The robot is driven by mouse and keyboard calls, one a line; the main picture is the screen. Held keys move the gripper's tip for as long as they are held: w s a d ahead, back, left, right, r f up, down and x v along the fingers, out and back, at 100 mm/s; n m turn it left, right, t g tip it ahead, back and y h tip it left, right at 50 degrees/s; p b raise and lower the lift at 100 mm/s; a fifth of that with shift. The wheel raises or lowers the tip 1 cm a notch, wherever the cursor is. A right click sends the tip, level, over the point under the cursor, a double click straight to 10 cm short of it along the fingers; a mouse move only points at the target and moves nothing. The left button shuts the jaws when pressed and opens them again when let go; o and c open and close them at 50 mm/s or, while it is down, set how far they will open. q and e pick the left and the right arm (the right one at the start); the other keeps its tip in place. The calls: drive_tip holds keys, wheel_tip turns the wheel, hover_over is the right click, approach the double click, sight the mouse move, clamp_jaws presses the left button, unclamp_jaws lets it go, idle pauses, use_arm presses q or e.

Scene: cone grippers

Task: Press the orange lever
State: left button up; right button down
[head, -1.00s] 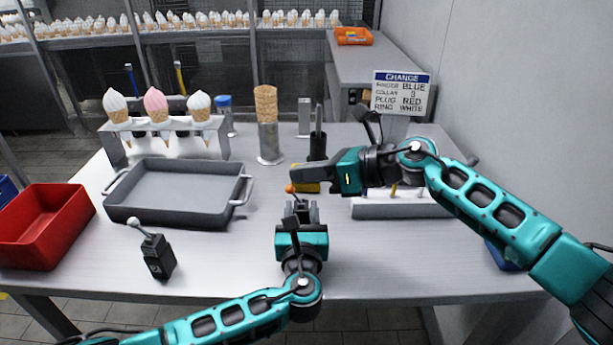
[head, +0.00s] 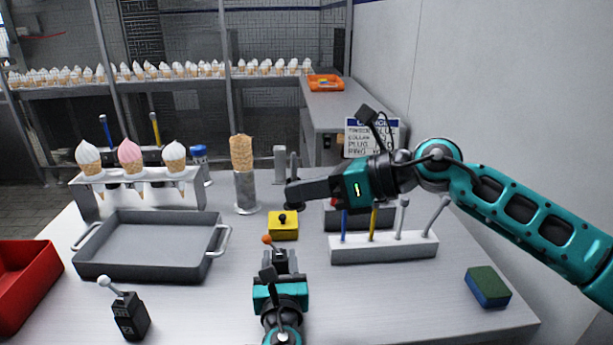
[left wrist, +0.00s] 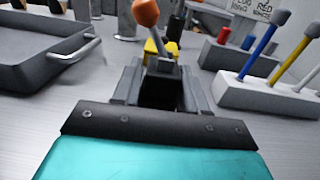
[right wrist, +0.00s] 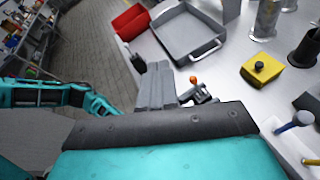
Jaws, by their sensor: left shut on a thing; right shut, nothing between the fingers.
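The orange lever (head: 267,239) is a small orange ball on a thin grey stalk. It also shows in the left wrist view (left wrist: 146,12), where the stalk leans left above the jaws, and in the right wrist view (right wrist: 193,79). My left gripper (head: 282,262) is shut on the lever's dark base, which its fingers mostly hide. My right gripper (head: 290,193) is shut and empty. Its fingers point left and sit above and behind the orange ball, apart from it. In the right wrist view its fingers (right wrist: 155,85) appear left of the ball.
A yellow block with a black knob (head: 283,228) stands just behind the lever. A grey tray (head: 150,277) and a white-knobbed lever (head: 130,315) are left. A white rack with rods (head: 385,250) and a sponge (head: 488,287) are right. A cone holder (head: 247,190) stands behind.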

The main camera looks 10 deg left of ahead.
drive_tip(key=shift+s+d+r, duration=0.15)
drive_tip(key=shift+s+r, duration=0.05)
drive_tip(key=shift+r, duration=0.5)
drive_tip(key=shift+s+d+r, duration=0.15)
drive_tip(key=shift+s+r, duration=0.05)
drive_tip(key=shift+r, duration=0.5)
use_arm(q)
drive_tip(key=o, duration=1.2)
drive_tip(key=shift+s, duration=0.1)
